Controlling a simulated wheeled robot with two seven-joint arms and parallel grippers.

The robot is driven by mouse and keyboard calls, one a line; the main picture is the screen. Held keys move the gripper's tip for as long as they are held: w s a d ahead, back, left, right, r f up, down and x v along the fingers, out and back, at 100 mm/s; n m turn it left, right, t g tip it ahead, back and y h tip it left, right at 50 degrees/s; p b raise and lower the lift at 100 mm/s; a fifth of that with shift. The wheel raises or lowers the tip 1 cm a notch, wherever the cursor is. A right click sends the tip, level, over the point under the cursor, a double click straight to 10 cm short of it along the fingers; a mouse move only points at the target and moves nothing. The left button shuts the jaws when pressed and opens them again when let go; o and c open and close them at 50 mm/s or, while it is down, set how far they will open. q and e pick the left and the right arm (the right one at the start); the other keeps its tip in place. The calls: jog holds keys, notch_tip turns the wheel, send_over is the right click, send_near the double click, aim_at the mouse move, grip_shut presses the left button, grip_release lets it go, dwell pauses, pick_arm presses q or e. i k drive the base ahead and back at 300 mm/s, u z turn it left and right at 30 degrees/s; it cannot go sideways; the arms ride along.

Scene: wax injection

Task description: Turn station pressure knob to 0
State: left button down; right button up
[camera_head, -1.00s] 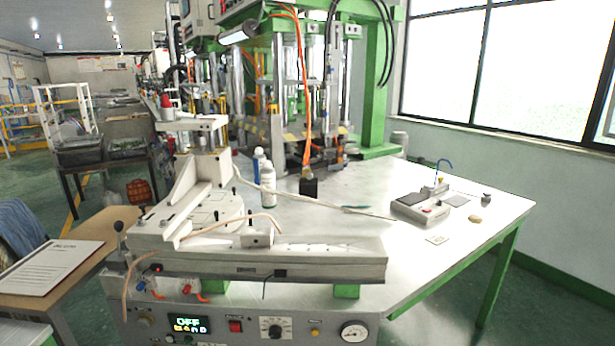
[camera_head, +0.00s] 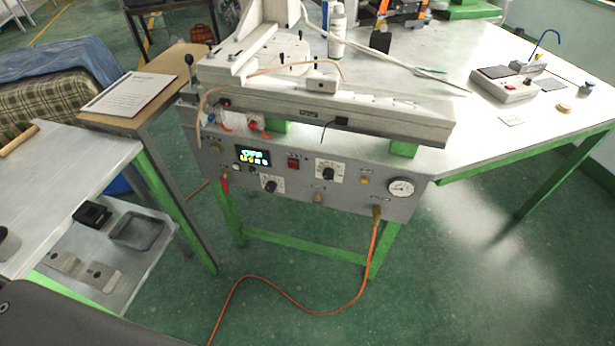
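The station's grey control panel (camera_head: 345,197) hangs under the front edge of the white table. It carries two black knobs on white dial plates: an upper right knob (camera_head: 327,173) and a lower left knob (camera_head: 270,186). I cannot tell from labels which is the pressure knob, and the dial marks are too small to read. A round pressure gauge (camera_head: 401,187) sits at the panel's right end. A red switch (camera_head: 293,163) and a lit display (camera_head: 253,155) are on the left half. Neither gripper is in view.
An orange hose (camera_head: 374,250) drops from the panel to the floor. A metal cart (camera_head: 78,170) with a lower shelf stands at the left, beside a wooden-topped table with a paper sheet (camera_head: 130,92). The green floor before the panel is mostly clear.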

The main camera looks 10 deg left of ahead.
aim_at(270, 187)
jog(key=k, duration=1.2)
jog(key=z, duration=0.7)
jog(key=i, duration=1.3)
jog(key=u, duration=0.55)
